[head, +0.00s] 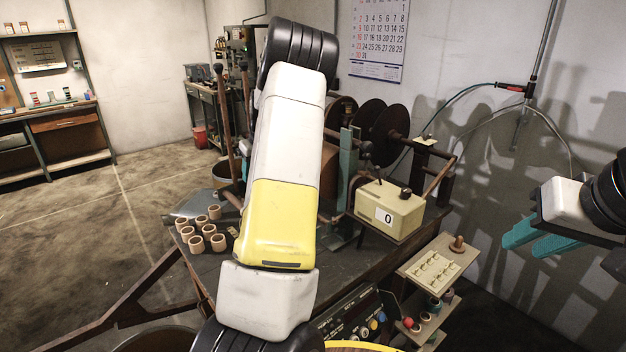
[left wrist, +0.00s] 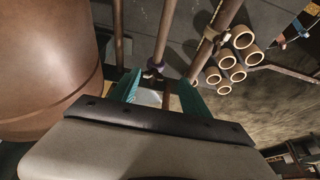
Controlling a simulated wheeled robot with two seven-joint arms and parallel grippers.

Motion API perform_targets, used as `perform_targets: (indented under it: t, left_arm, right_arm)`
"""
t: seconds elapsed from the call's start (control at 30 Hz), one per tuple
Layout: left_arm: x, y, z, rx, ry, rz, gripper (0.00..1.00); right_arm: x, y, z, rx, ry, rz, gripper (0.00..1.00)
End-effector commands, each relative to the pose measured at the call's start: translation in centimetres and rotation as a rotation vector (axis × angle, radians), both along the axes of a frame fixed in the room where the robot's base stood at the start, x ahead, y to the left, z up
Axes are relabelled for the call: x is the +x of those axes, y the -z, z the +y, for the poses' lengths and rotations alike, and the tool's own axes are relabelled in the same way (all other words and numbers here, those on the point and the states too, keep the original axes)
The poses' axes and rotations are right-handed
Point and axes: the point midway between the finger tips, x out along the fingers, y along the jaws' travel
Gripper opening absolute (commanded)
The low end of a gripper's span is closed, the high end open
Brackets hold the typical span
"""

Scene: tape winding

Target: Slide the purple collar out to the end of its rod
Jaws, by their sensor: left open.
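In the left wrist view, the purple collar (left wrist: 155,63) sits around a brown rod (left wrist: 165,30) that runs up out of the picture. My left gripper (left wrist: 163,88) has its teal fingers apart, with the collar just beyond and roughly between the tips. Nothing shows clamped, and I cannot tell whether a finger touches the collar. A second rod (left wrist: 225,14) to the right carries a tan collar (left wrist: 212,35). In the head view, my left arm hides the left gripper and the purple collar. My right gripper (head: 530,241) is open and empty at the right, away from the bench.
Several tan rings (head: 201,233) stand on the bench's left part; they also show in the left wrist view (left wrist: 238,58). A large brown drum (left wrist: 45,65) is close on the left there. A cream counter box (head: 390,208) and dark reels (head: 385,130) stand behind my left arm.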

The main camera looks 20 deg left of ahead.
Motion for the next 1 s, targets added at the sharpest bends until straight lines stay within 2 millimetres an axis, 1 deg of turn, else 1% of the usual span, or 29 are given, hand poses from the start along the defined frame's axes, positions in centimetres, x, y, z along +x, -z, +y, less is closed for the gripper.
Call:
perform_targets:
  t: [0.03, 0.17, 0.43, 0.6, 0.77, 0.97, 1.0]
  left_arm:
    - [0.2, 0.3, 0.6, 0.013, -0.010, 0.005, 0.54]
    - [0.4, 1.2, 1.3, 0.022, -0.018, 0.007, 0.54]
    - [1.0, 5.1, 2.6, 0.020, -0.016, 0.010, 0.54]
    - [1.5, 7.0, 3.3, 0.019, -0.014, 0.009, 0.54]
    - [1.6, 7.7, 3.5, 0.019, -0.014, 0.007, 0.54]
    - [1.7, 7.7, 3.5, 0.019, -0.014, 0.007, 0.54]
    - [1.7, 7.7, 3.5, 0.019, -0.014, 0.007, 0.52]
  right_arm:
    - [0.0, 0.0, 0.0, 0.000, 0.000, 0.000, 0.32]
    - [0.0, 0.0, 0.0, 0.000, 0.000, 0.000, 0.32]
    - [0.0, 0.0, 0.0, 0.000, 0.000, 0.000, 0.32]
    - [0.0, 0.0, 0.0, 0.000, 0.000, 0.000, 0.32]
    - [0.0, 0.0, 0.0, 0.000, 0.000, 0.000, 0.32]
    - [0.0, 0.0, 0.0, 0.000, 0.000, 0.000, 0.32]
    - [0.0, 0.0, 0.0, 0.000, 0.000, 0.000, 0.32]
